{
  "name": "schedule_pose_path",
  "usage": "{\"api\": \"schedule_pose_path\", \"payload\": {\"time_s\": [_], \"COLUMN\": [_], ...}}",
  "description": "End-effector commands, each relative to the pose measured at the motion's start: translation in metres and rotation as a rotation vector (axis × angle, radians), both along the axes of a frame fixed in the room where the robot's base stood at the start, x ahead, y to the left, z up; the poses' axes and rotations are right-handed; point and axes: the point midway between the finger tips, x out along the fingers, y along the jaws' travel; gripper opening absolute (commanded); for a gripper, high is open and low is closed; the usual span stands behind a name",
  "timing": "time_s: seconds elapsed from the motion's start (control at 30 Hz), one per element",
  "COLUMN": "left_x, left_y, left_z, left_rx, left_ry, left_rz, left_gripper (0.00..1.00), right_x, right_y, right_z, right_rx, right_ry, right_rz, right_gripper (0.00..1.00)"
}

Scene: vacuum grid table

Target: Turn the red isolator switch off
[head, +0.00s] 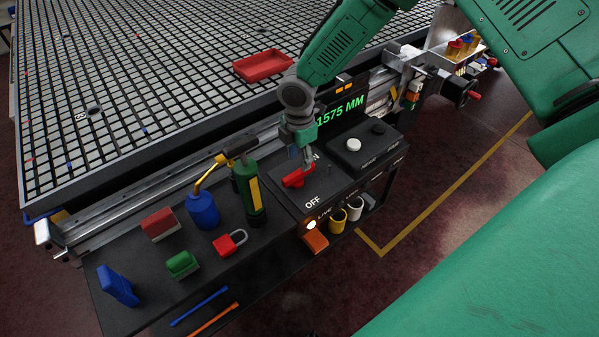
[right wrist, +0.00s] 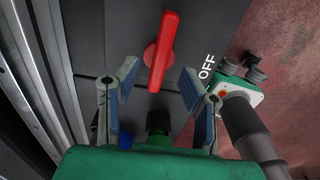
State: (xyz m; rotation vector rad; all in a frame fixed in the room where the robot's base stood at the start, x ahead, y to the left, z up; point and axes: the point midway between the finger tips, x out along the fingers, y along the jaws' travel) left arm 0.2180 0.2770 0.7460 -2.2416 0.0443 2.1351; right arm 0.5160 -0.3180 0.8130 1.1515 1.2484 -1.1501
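The red isolator switch handle (head: 299,177) sits on a black panel (head: 278,194) at the table's front edge, with a white OFF label below it and a partly covered ON label above. In the right wrist view the red handle (right wrist: 163,50) lies lengthwise ahead of my fingers, with OFF to its right. My right gripper (head: 303,150) comes down from above, right over the switch. It is open in the right wrist view (right wrist: 158,88), with one finger on each side of the handle's near end. My left gripper is not in view.
A black box with a white knob (head: 353,145) and a green-lit display (head: 340,111) are close on the right. A red tray (head: 263,65) lies on the grid table.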

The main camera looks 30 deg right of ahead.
Motion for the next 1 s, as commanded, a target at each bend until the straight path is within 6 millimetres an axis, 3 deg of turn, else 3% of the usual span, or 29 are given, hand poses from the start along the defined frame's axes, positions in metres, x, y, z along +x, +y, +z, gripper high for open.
{"api": "schedule_pose_path", "payload": {"time_s": [0.1, 0.3, 0.7, 0.73, 0.8, 0.83, 1.0], "left_x": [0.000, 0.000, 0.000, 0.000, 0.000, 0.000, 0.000], "left_y": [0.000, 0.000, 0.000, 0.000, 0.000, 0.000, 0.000], "left_z": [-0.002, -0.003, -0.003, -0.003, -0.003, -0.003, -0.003], "left_rx": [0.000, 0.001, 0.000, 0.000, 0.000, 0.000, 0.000], "left_ry": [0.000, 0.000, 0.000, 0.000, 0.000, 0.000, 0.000], "left_rz": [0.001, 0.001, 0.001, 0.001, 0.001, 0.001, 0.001], "left_gripper": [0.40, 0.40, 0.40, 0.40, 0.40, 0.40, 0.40], "right_x": [-0.001, 0.000, 0.000, 0.000, 0.000, 0.000, 0.000], "right_y": [0.000, -0.002, -0.002, -0.002, -0.001, -0.001, 0.001], "right_z": [-0.025, -0.050, -0.057, -0.057, -0.057, -0.057, -0.057], "right_rx": [0.000, 0.004, 0.003, 0.003, 0.002, 0.002, 0.004], "right_ry": [0.002, 0.000, -0.001, -0.001, -0.001, -0.001, -0.001], "right_rz": [-0.001, -0.001, -0.001, -0.001, -0.001, -0.001, 0.000], "right_gripper": [0.36, 0.36, 0.36, 0.29, 0.05, 0.00, 0.00]}}
